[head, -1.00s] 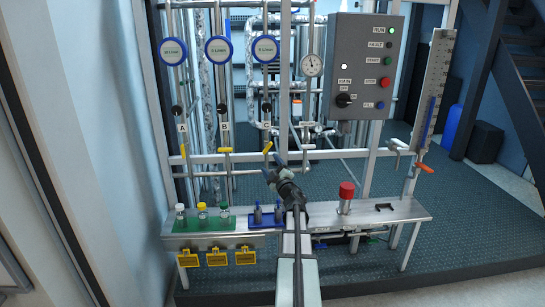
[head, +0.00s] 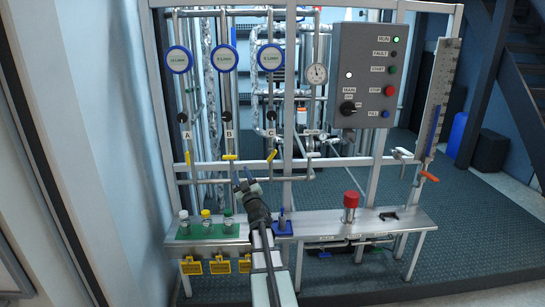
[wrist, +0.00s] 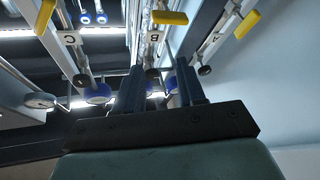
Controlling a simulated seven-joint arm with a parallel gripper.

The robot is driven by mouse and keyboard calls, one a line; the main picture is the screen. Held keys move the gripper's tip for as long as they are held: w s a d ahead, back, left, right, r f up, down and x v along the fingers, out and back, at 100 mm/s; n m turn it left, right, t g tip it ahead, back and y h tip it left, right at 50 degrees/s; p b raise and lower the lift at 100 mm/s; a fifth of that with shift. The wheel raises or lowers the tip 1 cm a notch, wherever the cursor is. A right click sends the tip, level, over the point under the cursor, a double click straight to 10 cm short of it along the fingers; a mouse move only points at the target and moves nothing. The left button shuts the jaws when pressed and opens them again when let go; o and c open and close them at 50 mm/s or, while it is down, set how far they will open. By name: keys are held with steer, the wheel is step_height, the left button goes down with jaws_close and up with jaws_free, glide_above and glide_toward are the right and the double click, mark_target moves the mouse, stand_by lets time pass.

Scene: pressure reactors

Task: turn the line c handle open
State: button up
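The line C handle (head: 271,155) is a small yellow lever, slanted, on the pipe below the C label (head: 271,133). In the wrist view the yellow handle of line C (wrist: 44,15) is at the upper left, left of the fingers. My gripper (head: 243,183) is below and left of this handle, apart from it, nearer line B. In the wrist view my gripper (wrist: 160,85) has two dark fingers with a gap and nothing held between them. The line B handle (wrist: 170,17) lies beyond the fingers, and the line A handle (wrist: 247,24) is at the right.
A bench (head: 330,224) below the pipes holds capped bottles on a green mat (head: 183,234), a blue rack (head: 284,231) and a red-topped cylinder (head: 351,200). A grey control box (head: 362,75) hangs at the right. Gauges and pipes stand behind the frame.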

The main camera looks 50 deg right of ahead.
steer(key=m+h, duration=0.1)
steer(key=m, duration=0.2)
steer(key=m+g+h, duration=0.8)
steer(key=m+g, duration=0.1)
steer(key=m, duration=0.8)
glide_toward(272, 157)
steer(key=shift+n, duration=0.3)
steer(key=x, duration=1.1)
steer(key=shift+w+d, duration=0.1)
steer(key=shift+d, duration=0.05)
steer(key=shift+c, duration=0.3)
jaws_close()
